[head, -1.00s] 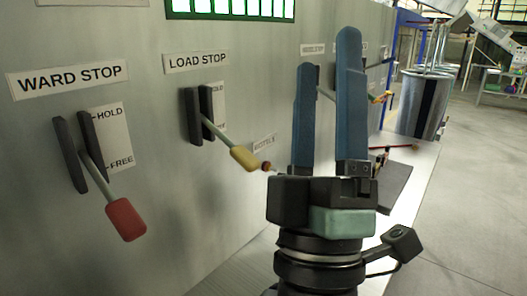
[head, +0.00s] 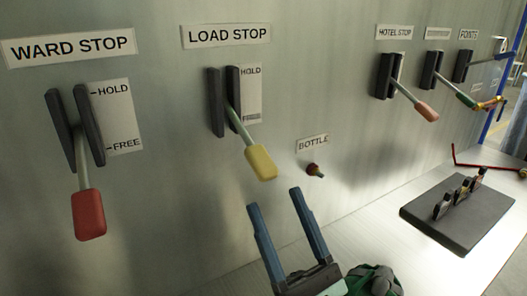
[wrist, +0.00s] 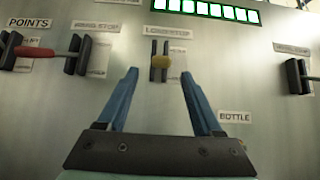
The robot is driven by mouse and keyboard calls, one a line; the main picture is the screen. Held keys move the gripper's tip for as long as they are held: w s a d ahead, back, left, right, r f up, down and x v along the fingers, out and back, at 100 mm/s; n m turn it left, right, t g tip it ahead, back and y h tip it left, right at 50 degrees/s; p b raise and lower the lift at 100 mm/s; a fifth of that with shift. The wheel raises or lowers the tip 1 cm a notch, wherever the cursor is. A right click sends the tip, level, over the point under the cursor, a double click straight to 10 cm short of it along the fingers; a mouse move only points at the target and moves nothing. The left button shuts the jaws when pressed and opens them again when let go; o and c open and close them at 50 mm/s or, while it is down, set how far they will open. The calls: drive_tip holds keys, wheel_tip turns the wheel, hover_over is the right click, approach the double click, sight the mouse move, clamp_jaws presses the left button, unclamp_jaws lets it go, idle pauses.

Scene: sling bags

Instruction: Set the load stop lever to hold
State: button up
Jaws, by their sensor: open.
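The load stop lever (head: 258,158) has a pale green rod and a yellow handle. It sticks out of a dark slotted bracket under the LOAD STOP label (head: 226,33) and slopes down, its handle below the HOLD mark. In the wrist view the yellow handle (wrist: 161,61) shows nearly end-on, just beyond the fingertips and between their lines. My gripper (head: 274,199) is open and empty, below the handle in the head view and apart from it. Its two blue fingers (wrist: 159,74) point toward the panel. The lower mark on the load stop plate is too blurred to read.
The red ward stop lever (head: 89,212) hangs down at left, near FREE. A small bottle knob (head: 314,170) sits right of the yellow handle. The hotel stop lever (head: 426,110) and other levers are farther right. A dark block (head: 421,212) lies on the shelf.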

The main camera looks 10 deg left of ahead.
sight(263, 165)
drive_tip(key=p+x, duration=0.2)
drive_tip(key=x, duration=0.5)
drive_tip(key=shift+w+r, duration=0.1)
drive_tip(key=shift+w, duration=0.05)
clamp_jaws()
idle(1.2)
